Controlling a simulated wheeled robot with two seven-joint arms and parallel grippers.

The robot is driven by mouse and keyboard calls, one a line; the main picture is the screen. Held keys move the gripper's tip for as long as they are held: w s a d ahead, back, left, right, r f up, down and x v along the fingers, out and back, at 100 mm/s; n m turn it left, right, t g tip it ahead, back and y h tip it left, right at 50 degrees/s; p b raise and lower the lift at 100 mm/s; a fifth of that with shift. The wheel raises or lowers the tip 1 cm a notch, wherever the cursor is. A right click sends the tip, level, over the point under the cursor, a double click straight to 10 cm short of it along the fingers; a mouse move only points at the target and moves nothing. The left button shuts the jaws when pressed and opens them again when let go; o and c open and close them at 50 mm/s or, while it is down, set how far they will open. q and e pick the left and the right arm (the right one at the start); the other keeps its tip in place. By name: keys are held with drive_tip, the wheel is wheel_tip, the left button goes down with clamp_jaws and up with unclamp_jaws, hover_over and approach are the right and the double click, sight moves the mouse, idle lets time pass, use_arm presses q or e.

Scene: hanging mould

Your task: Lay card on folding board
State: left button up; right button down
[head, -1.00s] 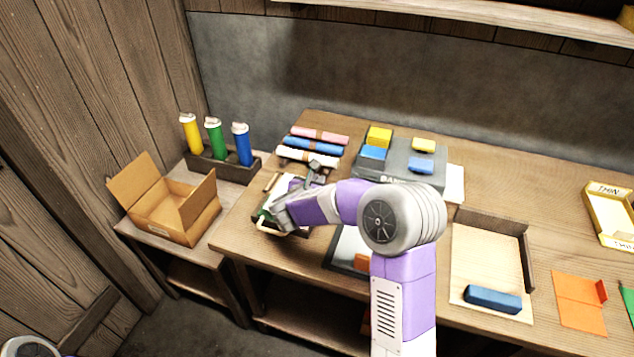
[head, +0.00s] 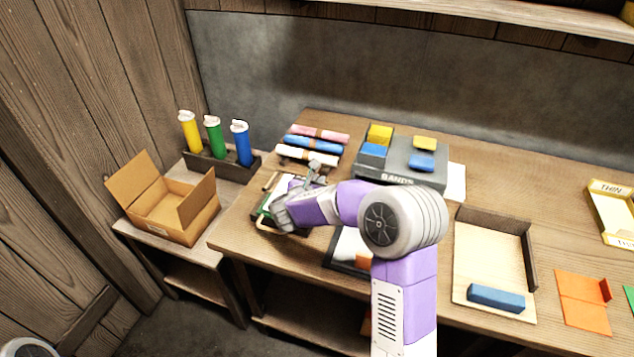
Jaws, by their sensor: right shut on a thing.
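A pale wooden board with dark raised edges (head: 488,262), probably the folding board, lies on the right half of the bench. A blue block (head: 496,297) rests on its front part. My right gripper (head: 284,208) is at the left end of the bench, over a small dark tray with a light-coloured frame (head: 263,221). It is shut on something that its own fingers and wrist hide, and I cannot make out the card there. Green shows in the tray beside the fingers. My left gripper is not in view.
A dark tray with white and orange pieces (head: 347,246) is partly behind my right arm. Rolls (head: 312,144), a bands box (head: 405,160), an orange folded card (head: 583,300) and a yellow-edged tray (head: 612,212) share the bench. An open carton (head: 172,209) stands left.

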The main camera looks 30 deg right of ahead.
drive_tip(key=shift+f, duration=0.25)
idle(0.7)
drive_tip(key=c, duration=1.2)
unclamp_jaws()
drive_tip(key=shift+o, duration=0.2)
